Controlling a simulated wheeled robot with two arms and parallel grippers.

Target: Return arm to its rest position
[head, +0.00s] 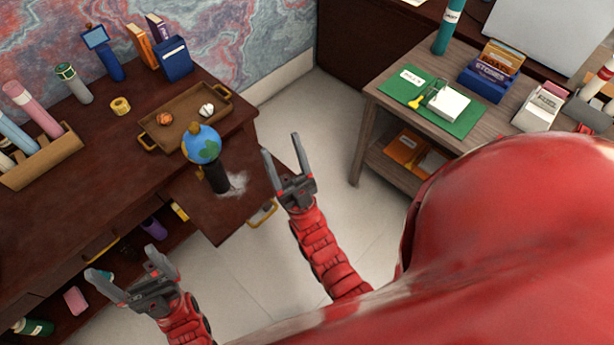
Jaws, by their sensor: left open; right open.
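My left gripper (128,277) is open and empty in front of the dark desk, at the lower left of the head view. My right gripper (281,150) is open and empty, to the right of the pulled-out desk panel. Both red arms come up from the bottom of the picture. Neither gripper touches anything that I can see.
A second table (385,92) stands at the right. Pale floor (350,225) lies between.

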